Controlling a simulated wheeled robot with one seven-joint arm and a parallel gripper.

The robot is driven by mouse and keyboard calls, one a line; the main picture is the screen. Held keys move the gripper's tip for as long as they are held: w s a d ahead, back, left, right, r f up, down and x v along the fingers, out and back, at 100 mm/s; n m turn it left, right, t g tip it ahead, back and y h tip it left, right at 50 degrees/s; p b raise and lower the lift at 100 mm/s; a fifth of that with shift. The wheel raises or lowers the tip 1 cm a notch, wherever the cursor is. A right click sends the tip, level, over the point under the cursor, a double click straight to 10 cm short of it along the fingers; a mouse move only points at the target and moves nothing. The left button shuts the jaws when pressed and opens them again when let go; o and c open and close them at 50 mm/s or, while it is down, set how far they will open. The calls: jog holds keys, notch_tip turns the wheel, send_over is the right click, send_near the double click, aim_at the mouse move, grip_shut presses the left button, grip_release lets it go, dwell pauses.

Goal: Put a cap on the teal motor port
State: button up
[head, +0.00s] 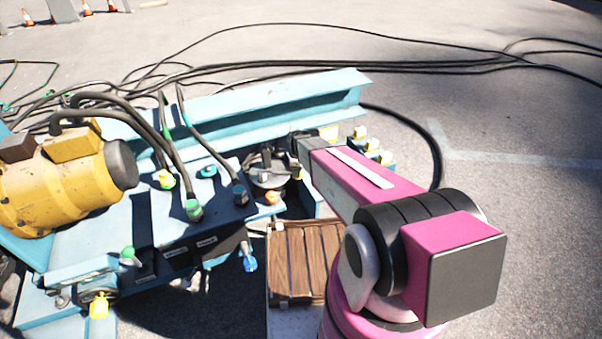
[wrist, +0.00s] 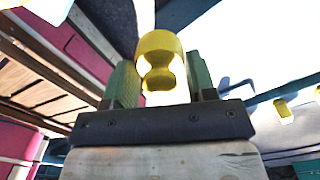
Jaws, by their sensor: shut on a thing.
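In the wrist view my gripper (wrist: 160,84) has its two green fingers shut on a yellow cap (wrist: 160,45), which has a rounded top and a narrower waist. In the head view the dark end of my arm (head: 300,146) is beside the blue beam, and the fingers and held cap are not clear there. A teal fitting (head: 208,171) without a hose sits on top of the blue block, left of my gripper. It looks like the teal port, though its opening is too small to make out.
Hoses run into green (head: 193,209) and dark blue (head: 240,195) fittings near the teal one. A yellow motor (head: 65,180) stands left. Several yellow caps (head: 372,145) sit right of my wrist. A wooden crate (head: 300,262) is below my arm. A blue beam (head: 250,104) runs behind.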

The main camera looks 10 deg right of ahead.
jog(key=d+r+n, duration=0.1)
jog(key=r+n, duration=0.2)
jog(key=r, duration=0.4)
jog(key=d+r+n, duration=0.2)
jog(key=r+n, duration=0.1)
jog(key=r, duration=0.5)
jog(key=d+r+n, duration=0.2)
jog(key=r+n, duration=0.2)
jog(key=r, duration=0.4)
jog(key=shift+s+d, duration=0.1)
jog(key=shift+c, duration=0.6)
jog(key=s+r+n, duration=0.4)
jog(key=r+n, duration=0.3)
jog(key=r, duration=0.9)
jog(key=m, duration=1.2)
send_over(207, 166)
notch_tip(207, 166, down, 12)
jog(key=shift+d+f, duration=0.1)
jog(key=shift+f, duration=4.25)
jog(key=shift+f, duration=0.25)
